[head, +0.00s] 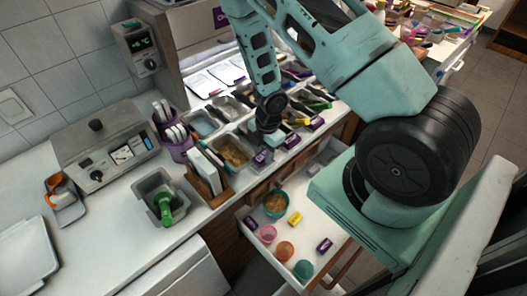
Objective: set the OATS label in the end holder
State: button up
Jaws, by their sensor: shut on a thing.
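My gripper (267,139) is low over the front edge of the counter, at the row of topping bins, pointing down. It is shut on a small label, mostly hidden by the fingers. Lettering is too small to read, so I cannot confirm OATS. Purple label fronts stand along the counter edge: one (262,158) just left and in front of my gripper, one (291,141) to its right, and another (316,123) farther right. I cannot tell which one marks the end holder, or whether the held label touches a holder.
A wooden rack (211,182) with white cards stands left of the bins. A bin (235,155) of golden topping is near my gripper.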

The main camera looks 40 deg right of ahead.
jog(key=shift+f+b, duration=0.45)
jog(key=shift+f, duration=0.6)
dwell(1.4)
dwell(0.8)
jog(key=o, duration=1.5)
jog(key=shift+c, duration=0.2)
jog(key=shift+r, duration=0.15)
notch_tip(320, 180, up, 8)
jog(key=p, duration=0.8)
